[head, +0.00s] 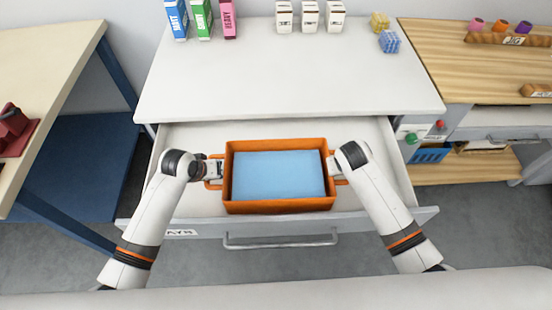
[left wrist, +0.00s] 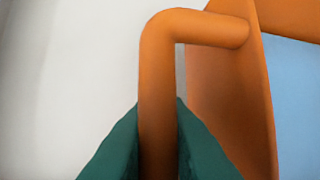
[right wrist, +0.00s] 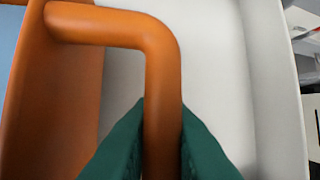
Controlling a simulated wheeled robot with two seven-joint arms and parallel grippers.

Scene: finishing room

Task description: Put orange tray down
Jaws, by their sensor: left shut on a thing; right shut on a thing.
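The orange tray (head: 277,207) has a handle on each short side and a light blue block or sheet (head: 278,176) inside it. It is over or in the open white drawer (head: 200,135); I cannot tell whether it touches the drawer floor. My left gripper (head: 214,171) is shut on the tray's left handle, and its green fingers flank the orange bar (left wrist: 157,100) in the left wrist view. My right gripper (head: 335,170) is shut on the right handle, and its fingers flank the bar (right wrist: 163,100) in the right wrist view. The tray looks level.
The white tabletop (head: 285,80) behind the drawer holds several cartons (head: 203,18) and blue and yellow wire-like cubes (head: 389,42) at its back. The drawer front with its handle (head: 280,241) is nearest me. Wooden benches stand left (head: 50,60) and right (head: 480,65).

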